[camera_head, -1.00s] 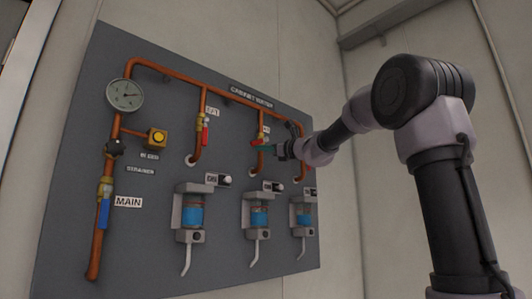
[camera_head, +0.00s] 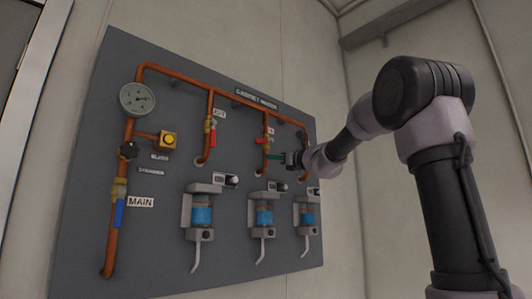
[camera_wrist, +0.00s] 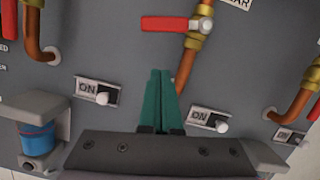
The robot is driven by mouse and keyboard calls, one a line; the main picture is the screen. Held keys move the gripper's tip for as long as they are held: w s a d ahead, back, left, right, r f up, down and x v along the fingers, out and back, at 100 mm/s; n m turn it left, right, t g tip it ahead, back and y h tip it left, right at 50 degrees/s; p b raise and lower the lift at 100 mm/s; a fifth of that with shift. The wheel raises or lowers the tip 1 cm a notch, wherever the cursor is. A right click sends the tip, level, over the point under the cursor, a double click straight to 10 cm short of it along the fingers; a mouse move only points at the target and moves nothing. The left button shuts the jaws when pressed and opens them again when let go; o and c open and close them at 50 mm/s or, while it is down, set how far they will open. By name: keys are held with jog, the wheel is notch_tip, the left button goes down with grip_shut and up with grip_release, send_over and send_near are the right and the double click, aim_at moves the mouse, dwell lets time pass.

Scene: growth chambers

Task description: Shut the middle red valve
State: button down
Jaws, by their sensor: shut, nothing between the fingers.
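The middle red valve (camera_head: 262,141) sits on the middle vertical copper pipe. Its red handle (camera_wrist: 170,24) lies crosswise to the pipe in the wrist view, pointing left from the brass body (camera_wrist: 193,40). My gripper (camera_head: 270,156) is in front of the panel just below the handle. In the wrist view its green fingers (camera_wrist: 160,72) are together and empty, with their tips below the handle and apart from it in the picture. The right branch valve is hidden behind my arm in the head view.
The left red valve (camera_head: 212,136) has its handle down along its pipe. The blue MAIN handle (camera_head: 119,214) also hangs down. Below are ON switches (camera_wrist: 98,92), (camera_wrist: 208,120) and blue-filled units (camera_head: 202,215). A gauge (camera_head: 137,99) and yellow knob (camera_head: 168,140) are at left.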

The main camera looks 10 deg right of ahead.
jog(key=v, duration=0.8)
jog(key=shift+d, duration=0.15)
jog(key=shift+s, duration=0.1)
